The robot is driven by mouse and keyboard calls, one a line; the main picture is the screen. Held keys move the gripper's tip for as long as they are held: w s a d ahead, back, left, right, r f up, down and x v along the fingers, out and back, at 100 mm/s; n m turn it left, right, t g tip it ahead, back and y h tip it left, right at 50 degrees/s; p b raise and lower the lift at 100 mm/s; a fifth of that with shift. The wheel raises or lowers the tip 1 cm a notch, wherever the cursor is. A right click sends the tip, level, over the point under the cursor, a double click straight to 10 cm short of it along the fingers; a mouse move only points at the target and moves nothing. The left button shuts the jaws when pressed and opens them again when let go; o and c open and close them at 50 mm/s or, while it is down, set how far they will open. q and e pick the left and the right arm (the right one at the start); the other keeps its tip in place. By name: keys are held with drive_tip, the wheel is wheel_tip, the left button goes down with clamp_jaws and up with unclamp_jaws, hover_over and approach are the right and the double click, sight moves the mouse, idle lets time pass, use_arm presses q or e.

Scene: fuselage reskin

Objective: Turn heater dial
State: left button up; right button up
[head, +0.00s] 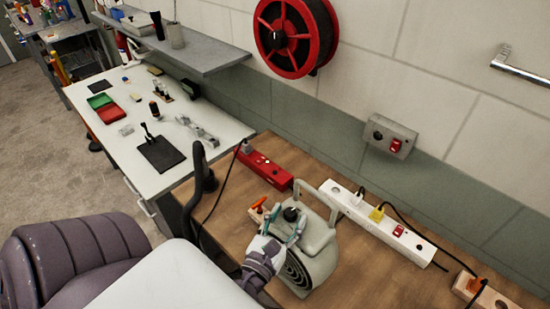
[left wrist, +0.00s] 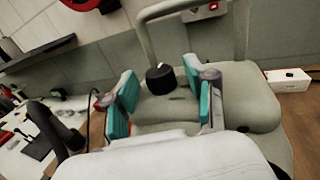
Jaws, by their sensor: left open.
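The heater (head: 318,243) is a pale grey-green box with a round grille and a carrying handle, standing on the wooden bench. Its black dial (head: 291,214) is on top, with a small light mark visible in the left wrist view (left wrist: 160,79). My left gripper (head: 285,225) is at the heater's top, open. In the left wrist view its teal finger pads (left wrist: 158,92) stand apart, one on each side of the dial, with gaps visible; contact does not show. My right gripper is not in view.
A white power strip (head: 385,228) with plugs and a red power strip (head: 265,170) lie near the heater. A grey wall box (head: 391,137) with a red switch and a red reel (head: 293,35) are on the wall. A black hose (head: 200,180) rises left of the heater.

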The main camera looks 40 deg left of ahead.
use_arm(q)
drive_tip(key=v, duration=1)
drive_tip(key=shift+s, duration=0.1)
